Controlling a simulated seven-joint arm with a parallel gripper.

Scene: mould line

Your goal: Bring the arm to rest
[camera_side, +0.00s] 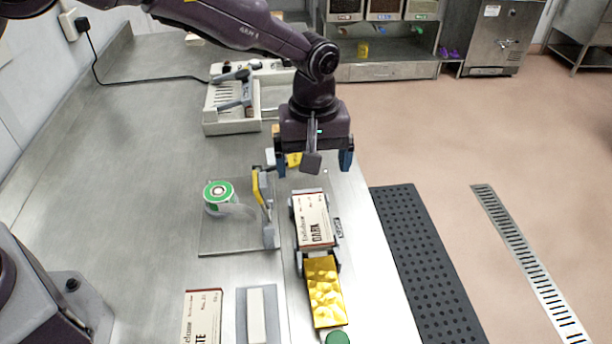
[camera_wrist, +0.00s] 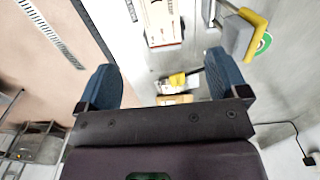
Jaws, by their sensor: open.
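My gripper (camera_side: 311,165) hangs over the right part of the steel bench, with its two blue fingers spread wide and nothing between them. In the wrist view its fingers (camera_wrist: 160,85) stand apart at left and right. A white chocolate pack marked DARK (camera_side: 312,218) lies in a grey holder on the bench, nearer the camera than my gripper. It shows in part at the top of the wrist view (camera_wrist: 163,20). The arm reaches in from the upper left of the side view.
A gold slab (camera_side: 323,292) lies in front of the pack. A tape dispenser with green tape (camera_side: 218,193) and a yellow-handled part (camera_side: 258,188) stands to the left. A sealer-like machine (camera_side: 232,105) is behind. A black mat (camera_side: 423,260) lies on the floor at right.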

